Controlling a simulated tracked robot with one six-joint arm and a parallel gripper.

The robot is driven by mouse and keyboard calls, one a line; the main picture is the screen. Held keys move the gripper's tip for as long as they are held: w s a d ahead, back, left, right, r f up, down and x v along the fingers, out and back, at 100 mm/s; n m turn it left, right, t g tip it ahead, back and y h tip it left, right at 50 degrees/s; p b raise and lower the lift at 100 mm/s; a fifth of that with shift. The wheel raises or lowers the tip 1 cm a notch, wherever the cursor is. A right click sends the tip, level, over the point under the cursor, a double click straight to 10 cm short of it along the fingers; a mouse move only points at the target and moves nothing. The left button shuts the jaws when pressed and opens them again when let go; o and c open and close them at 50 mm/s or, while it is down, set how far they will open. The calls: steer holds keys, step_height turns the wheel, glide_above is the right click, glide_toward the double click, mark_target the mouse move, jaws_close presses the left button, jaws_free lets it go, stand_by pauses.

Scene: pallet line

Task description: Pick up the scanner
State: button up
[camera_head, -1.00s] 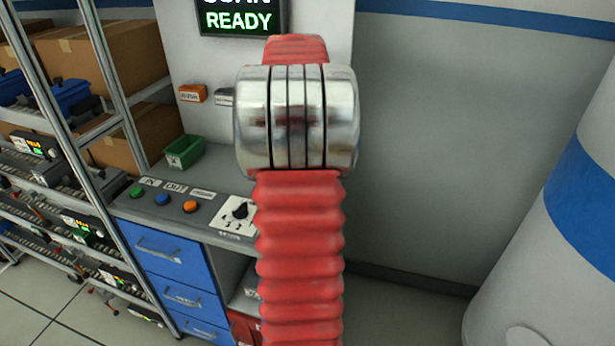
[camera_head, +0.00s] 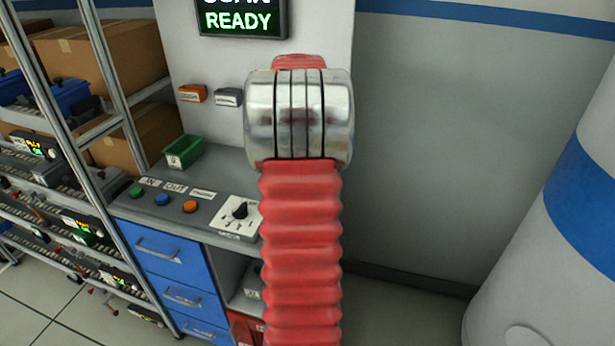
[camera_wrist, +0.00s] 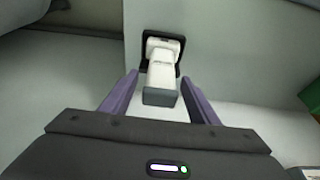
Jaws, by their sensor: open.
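The scanner (camera_wrist: 161,72) shows in the wrist view as a white, handheld-shaped body with a dark grey end. It is against a black holder (camera_wrist: 147,45) on a pale surface. My gripper (camera_wrist: 160,85) is open, with its two purple fingers on the left and right of the scanner. The scanner's grey end lies between the fingers in the picture, and I see no contact. In the head view my red and silver arm hides the gripper and the scanner.
A grey counter with coloured buttons and a dial (camera_head: 238,213) stands above blue drawers (camera_head: 173,262). A green bin (camera_head: 184,151) sits on it. A metal rack (camera_head: 118,110) with boxes is at left. A white cylinder (camera_head: 555,260) with a blue band is at right.

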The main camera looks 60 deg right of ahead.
steer(key=shift+x, duration=1.45)
steer(key=shift+c, duration=0.3)
jaws_close()
